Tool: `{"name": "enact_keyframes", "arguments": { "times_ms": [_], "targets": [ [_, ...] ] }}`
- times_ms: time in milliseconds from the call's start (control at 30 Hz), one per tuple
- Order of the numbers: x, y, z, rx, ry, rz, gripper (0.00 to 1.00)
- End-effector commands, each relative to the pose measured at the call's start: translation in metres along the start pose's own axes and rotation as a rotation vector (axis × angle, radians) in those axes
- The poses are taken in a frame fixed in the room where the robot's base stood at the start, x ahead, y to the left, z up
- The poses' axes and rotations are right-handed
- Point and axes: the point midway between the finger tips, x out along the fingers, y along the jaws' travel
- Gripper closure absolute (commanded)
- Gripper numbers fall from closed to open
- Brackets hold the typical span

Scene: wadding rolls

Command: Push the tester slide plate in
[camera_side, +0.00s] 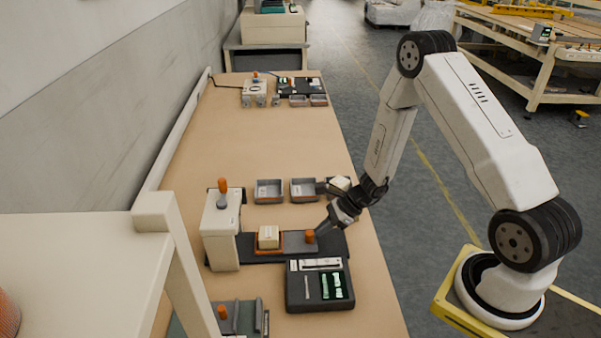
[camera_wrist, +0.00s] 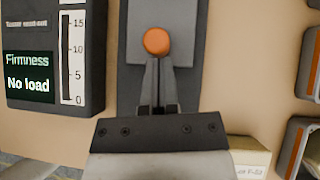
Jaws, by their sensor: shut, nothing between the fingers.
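The tester slide plate (camera_side: 297,243) is a grey plate on a dark base, with an orange knob (camera_side: 310,236) at its right end. A cream wadding block (camera_side: 268,236) sits in an orange-edged seat at the plate's left part, beside the white tester column (camera_side: 222,230) with its orange-topped head. My gripper (camera_side: 322,231) is shut and empty, low at the knob's right side. In the wrist view the fingertips (camera_wrist: 158,62) point at the orange knob (camera_wrist: 157,41) and are at or very near its edge; I cannot tell whether they touch. The slide plate (camera_wrist: 187,28) runs away beyond the knob.
The tester readout (camera_side: 318,285) stands in front of the slide; in the wrist view it (camera_wrist: 50,60) shows "Firmness No load". Two grey trays (camera_side: 269,191) (camera_side: 304,189) lie behind. A pale block (camera_side: 340,184) is near my wrist. The bench middle is clear.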

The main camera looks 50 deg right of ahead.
Motion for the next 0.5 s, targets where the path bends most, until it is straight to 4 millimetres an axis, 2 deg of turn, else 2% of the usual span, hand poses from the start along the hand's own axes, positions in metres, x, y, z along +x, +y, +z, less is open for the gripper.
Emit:
{"name": "enact_keyframes", "arguments": {
  "times_ms": [500],
  "targets": [
    [0.062, -0.013, 0.062, -0.003, 0.0, 0.002, 1.0]
  ]
}}
